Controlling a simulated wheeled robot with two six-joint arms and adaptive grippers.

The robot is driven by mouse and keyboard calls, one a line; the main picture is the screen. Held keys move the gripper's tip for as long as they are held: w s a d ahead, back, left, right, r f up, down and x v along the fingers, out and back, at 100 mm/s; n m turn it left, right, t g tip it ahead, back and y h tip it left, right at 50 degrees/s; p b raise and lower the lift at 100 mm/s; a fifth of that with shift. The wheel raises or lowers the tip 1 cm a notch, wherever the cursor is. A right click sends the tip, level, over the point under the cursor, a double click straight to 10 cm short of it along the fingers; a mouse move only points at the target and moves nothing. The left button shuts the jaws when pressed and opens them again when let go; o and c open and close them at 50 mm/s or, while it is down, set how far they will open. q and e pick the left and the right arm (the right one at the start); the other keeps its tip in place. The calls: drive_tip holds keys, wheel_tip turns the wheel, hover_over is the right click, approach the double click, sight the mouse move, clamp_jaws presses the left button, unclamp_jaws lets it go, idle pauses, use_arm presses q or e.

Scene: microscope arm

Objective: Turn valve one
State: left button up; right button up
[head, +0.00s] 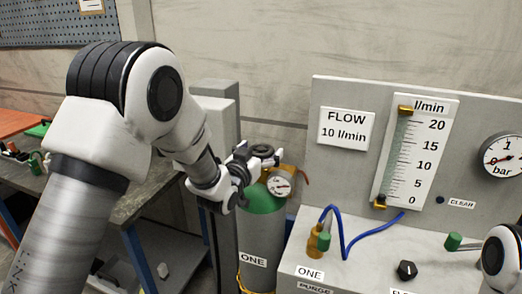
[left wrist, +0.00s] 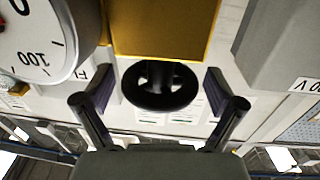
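Valve one is a dark round handwheel (head: 262,151) on top of a grey cylinder with a green shoulder (head: 262,199) and a ONE label. In the left wrist view the handwheel (left wrist: 160,86) sits between my finger pads, in front of a brass block (left wrist: 160,30). My left gripper (head: 252,160) is at the handwheel. Its fingers are open, one on each side, with a visible gap between each pad and the rim. A round gauge (head: 280,183) is just below the wheel. My right gripper is out of view; only a piece of my right arm shows at the lower right.
The grey panel holds a FLOW 10 l/min sign (head: 345,129), a flow scale (head: 415,150) and a bar gauge (head: 502,156). A blue hose (head: 344,236) runs from a brass fitting marked ONE. A black knob (head: 407,270) is on the bench. A grey post (head: 222,120) stands behind my left wrist.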

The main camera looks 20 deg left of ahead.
use_arm(q)
drive_tip(key=s+a, duration=0.1)
drive_tip(key=s, duration=1)
drive_tip(key=shift+s+a, duration=0.25)
drive_tip(key=shift+s, duration=0.15)
drive_tip(key=s+f+g, duration=0.3)
drive_tip(key=s+f, duration=0.1)
drive_tip(key=f, duration=0.9)
drive_tip(key=s+f+g, duration=0.4)
drive_tip(key=f, duration=0.9)
drive_tip(key=s+a+f+n+g+y, duration=0.1)
drive_tip(key=s+f+g, duration=0.4)
drive_tip(key=s+f, duration=0.3)
drive_tip(key=s+a+f+g+y, duration=0.1)
drive_tip(key=s+f+g, duration=0.4)
drive_tip(key=s, duration=1.2)
wheel_tip(320, 180, down, 3)
drive_tip(key=shift+s+a+r+n+g, duration=0.1)
drive_tip(key=shift+s+a+n+g, duration=0.15)
drive_tip(key=shift+n+g, duration=0.15)
